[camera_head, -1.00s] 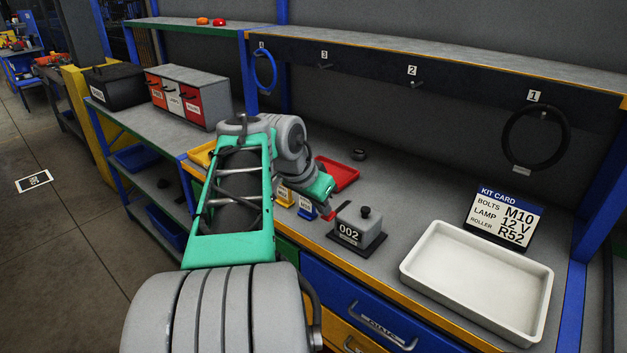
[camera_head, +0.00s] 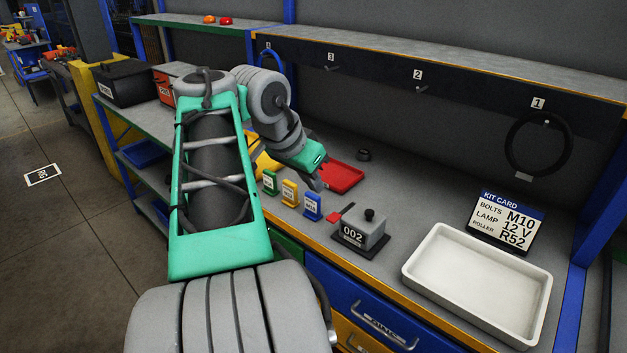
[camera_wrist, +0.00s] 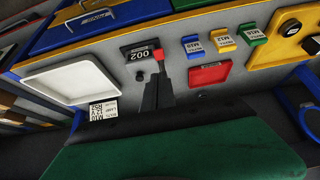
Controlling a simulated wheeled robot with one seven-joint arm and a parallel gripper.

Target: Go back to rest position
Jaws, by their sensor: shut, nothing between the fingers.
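My gripper (camera_head: 318,186) is shut and empty. In the head view it hangs above the bench, left of the red tray and behind the blue tag. In the wrist view my gripper (camera_wrist: 158,82) points at the bench near the black-based block marked 002 (camera_head: 362,229). A small red piece with a dark stem (camera_head: 340,213) lies beside that block. In the wrist view the red piece (camera_wrist: 158,55) appears just beyond the fingertips, apparently apart from them. The block also shows in the wrist view (camera_wrist: 138,52).
Green (camera_head: 270,182), yellow (camera_head: 289,192) and blue (camera_head: 313,206) tags stand along the bench front. A red tray (camera_head: 345,177), white tray (camera_head: 477,281) and kit card (camera_head: 506,219) are on the bench. A black ring (camera_head: 508,150) hangs at hook 1.

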